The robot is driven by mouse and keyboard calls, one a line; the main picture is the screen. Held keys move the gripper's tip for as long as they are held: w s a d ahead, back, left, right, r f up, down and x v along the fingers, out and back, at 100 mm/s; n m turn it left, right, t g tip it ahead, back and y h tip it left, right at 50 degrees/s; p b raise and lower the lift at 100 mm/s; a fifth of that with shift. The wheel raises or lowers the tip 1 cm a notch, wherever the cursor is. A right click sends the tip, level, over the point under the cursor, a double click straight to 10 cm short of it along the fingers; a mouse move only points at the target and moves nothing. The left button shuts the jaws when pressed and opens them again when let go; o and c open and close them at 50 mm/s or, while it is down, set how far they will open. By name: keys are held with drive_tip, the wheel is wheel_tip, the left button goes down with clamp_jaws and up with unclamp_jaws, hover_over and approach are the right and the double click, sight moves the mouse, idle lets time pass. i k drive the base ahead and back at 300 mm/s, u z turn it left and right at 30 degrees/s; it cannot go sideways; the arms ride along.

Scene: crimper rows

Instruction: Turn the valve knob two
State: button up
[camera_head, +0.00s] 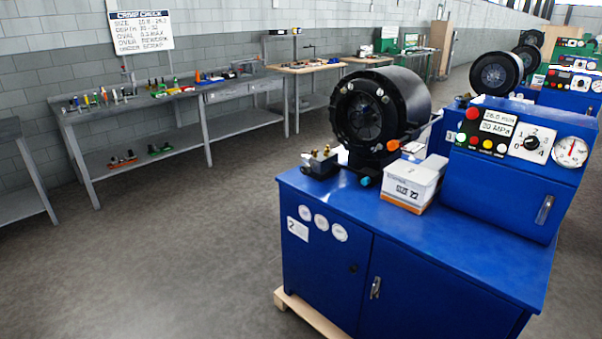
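A round black knob (532,143) sits on a white square plate with numbers around it, on the sloped face of the blue control box (505,185) at the right. A small red mark shows at the knob's lower left, near the 0; its exact setting is too small to read surely. To its right is a round gauge (571,152) with a white face and red marks. To its left are two displays reading about 26.0 mm and 20 MPa, a red button (473,113) and several coloured buttons. My gripper is not in view.
The blue cabinet (325,268), labelled 2, carries a black round crimping head (362,115), a brass-fitted block (321,162) and a white-orange box (411,185). Similar machines stand behind at the right. Workbenches (178,95) line the wall. The grey floor (190,250) at the left is clear.

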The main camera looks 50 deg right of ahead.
sight(305, 169)
drive_tip(key=z, duration=0.1)
drive_tip(key=i, duration=0.95)
drive_tip(key=u, duration=0.05)
